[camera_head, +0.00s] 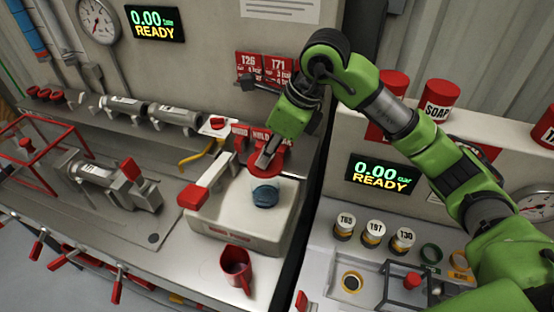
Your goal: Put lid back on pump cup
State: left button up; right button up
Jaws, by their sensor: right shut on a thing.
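My right gripper (268,150) comes down from the top and is shut on a red lid (279,166), which looks like a round disc. It holds the lid above the rear part of the white pump unit (290,215). A dark blue round thing (265,194) is on top of the unit, just in front of and below the lid. I cannot tell whether it is the opening of the pump cup or something in it. A red mug (236,266) stands on the bench in front of the unit. My left gripper is not in view.
A white lever with a red end (193,196) sticks out at the unit's left. A metal clamp device (115,185) lies further left. Several labelled jars (373,231) stand on the right bench. A dark gap (300,235) separates the benches.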

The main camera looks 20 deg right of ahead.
aim_at(270, 164)
jog(key=shift+r, duration=0.1)
jog(key=shift+s+a+f, duration=0.1)
jog(key=shift+a+f, duration=0.1)
jog(key=shift+f, duration=0.05)
jog(key=shift+a+f+b, duration=0.15)
jog(key=shift+f+b, duration=0.05)
jog(key=shift+b, duration=0.15)
jog(key=shift+f, duration=0.35)
jog(key=f+b, duration=0.2)
jog(key=f, duration=0.1)
jog(key=shift+d+f+b, duration=0.2)
jog(key=shift+f+b, duration=0.1)
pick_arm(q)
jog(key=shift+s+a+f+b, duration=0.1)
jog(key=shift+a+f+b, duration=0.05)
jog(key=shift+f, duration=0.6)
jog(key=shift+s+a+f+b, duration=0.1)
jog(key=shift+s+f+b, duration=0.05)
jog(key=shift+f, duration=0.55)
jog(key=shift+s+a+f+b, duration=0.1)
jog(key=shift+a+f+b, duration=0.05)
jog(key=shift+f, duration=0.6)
pick_arm(e)
jog(key=shift+f, duration=0.5)
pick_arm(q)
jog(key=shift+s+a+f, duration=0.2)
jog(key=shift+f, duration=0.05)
